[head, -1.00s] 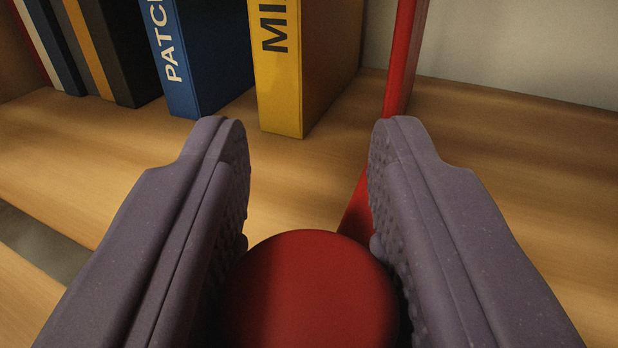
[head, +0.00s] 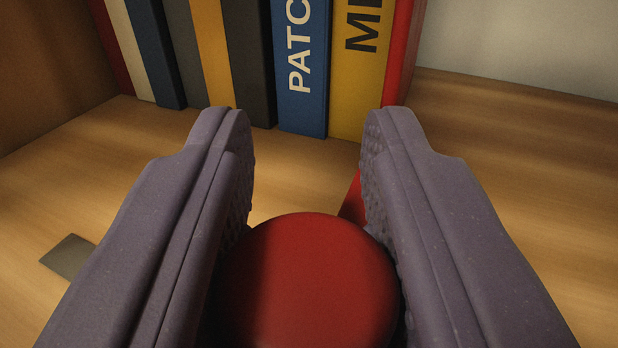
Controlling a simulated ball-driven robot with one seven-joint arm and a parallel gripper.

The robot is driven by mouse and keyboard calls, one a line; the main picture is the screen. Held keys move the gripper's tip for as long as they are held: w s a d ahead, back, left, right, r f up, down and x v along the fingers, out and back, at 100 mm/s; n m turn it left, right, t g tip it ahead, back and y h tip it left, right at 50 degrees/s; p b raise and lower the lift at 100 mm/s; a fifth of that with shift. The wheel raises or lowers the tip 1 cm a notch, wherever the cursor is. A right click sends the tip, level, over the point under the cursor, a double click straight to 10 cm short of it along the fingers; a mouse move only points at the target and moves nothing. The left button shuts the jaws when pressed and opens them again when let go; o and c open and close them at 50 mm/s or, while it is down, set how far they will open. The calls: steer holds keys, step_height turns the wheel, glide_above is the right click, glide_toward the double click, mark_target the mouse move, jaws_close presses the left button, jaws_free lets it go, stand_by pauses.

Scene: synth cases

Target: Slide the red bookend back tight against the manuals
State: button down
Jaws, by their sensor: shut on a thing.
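The red bookend has an upright plate (head: 403,50) at the right end of the row, right against the yellow manual (head: 357,100), with no gap visible between them. Its round red knob (head: 308,280) sits between the fingers of my gripper (head: 305,145), which is shut on it. A sliver of the bookend's red foot shows beside the right finger; the rest is hidden. The blue manual (head: 302,105) marked "PATC" stands upright against the yellow one. More manuals, dark, orange, blue, white and dark red, stand close together to the left.
The wooden shelf (head: 500,150) is clear to the right of the bookend. A wooden side wall (head: 40,70) rises at the left, and a pale back wall (head: 520,45) behind. A small grey patch (head: 68,257) lies on the shelf at lower left.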

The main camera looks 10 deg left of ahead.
steer(key=shift+w+a+r, duration=0.15)
steer(key=shift+r, duration=0.05)
steer(key=c, duration=0.8)
jaws_free()
steer(key=shift+f, duration=0.1)
steer(key=s, duration=0.2)
steer(key=s+p, duration=0.1)
steer(key=s, duration=0.2)
steer(key=s+d, duration=0.1)
steer(key=s, duration=0.2)
steer(key=shift+p, duration=0.4)
